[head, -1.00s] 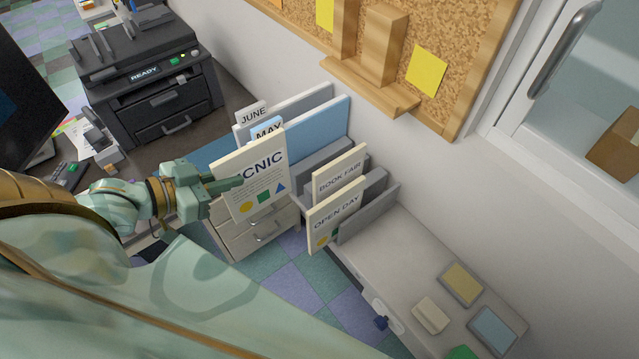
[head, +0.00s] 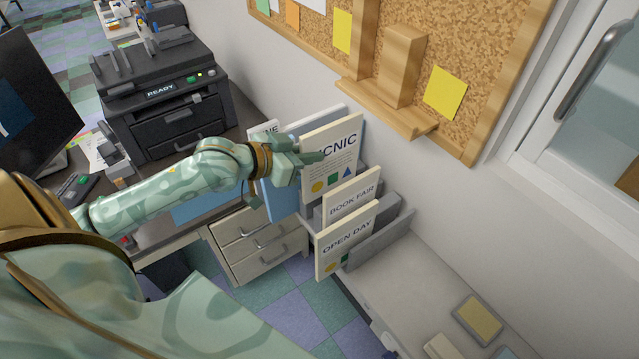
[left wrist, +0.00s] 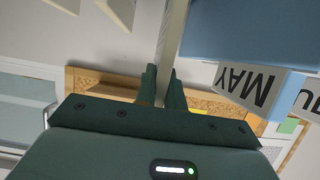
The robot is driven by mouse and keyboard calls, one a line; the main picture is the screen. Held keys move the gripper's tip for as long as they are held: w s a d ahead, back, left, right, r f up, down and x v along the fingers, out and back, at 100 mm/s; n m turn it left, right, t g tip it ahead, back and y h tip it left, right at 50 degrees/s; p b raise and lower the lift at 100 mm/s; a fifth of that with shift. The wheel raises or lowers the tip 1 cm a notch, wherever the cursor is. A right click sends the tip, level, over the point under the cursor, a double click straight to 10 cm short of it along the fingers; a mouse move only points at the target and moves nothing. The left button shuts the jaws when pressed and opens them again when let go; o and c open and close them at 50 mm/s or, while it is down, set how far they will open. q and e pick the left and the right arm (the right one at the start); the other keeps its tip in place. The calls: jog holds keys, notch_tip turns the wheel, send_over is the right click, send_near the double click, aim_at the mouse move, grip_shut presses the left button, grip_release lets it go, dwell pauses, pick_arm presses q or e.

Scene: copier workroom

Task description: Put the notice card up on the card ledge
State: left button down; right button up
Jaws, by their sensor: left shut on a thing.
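The notice card (head: 345,168) is cream, headed with "PICNIC" partly covered by my fingers, with a circle, square and triangle below. My left gripper (head: 312,157) is shut on the card's left edge and holds it upright in the air. In the left wrist view the card (left wrist: 172,35) shows edge-on between the fingers (left wrist: 162,88). The wooden card ledge (head: 385,112) is on the cork board, above and to the right of the card, apart from it. My right gripper is not in view.
"BOOK FAIR" (head: 352,200) and "OPEN DAY" (head: 345,240) cards stand in a grey rack (head: 385,243) just below the held card. A wooden block (head: 405,65) rises at the ledge. A "MAY" card (left wrist: 250,85) is close to the gripper. A printer (head: 165,95) stands at the left.

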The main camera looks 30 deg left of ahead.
aim_at(319, 185)
pick_arm(q)
jog(key=x, duration=0.2)
jog(key=shift+w+d+r, duration=0.1)
jog(key=shift+w+r, duration=0.05)
jog(key=shift+w, duration=0.3)
notch_tip(319, 185, down, 6)
jog(key=shift+s+r+b, duration=0.15)
jog(key=shift+r+b, duration=0.05)
jog(key=shift+b, duration=0.65)
notch_tip(319, 185, down, 4)
jog(key=shift+r+b, duration=0.1)
jog(key=shift+b, duration=0.5)
jog(key=shift+f+p, duration=0.3)
jog(key=shift+f, duration=0.35)
jog(key=c, duration=1.5)
grip_release()
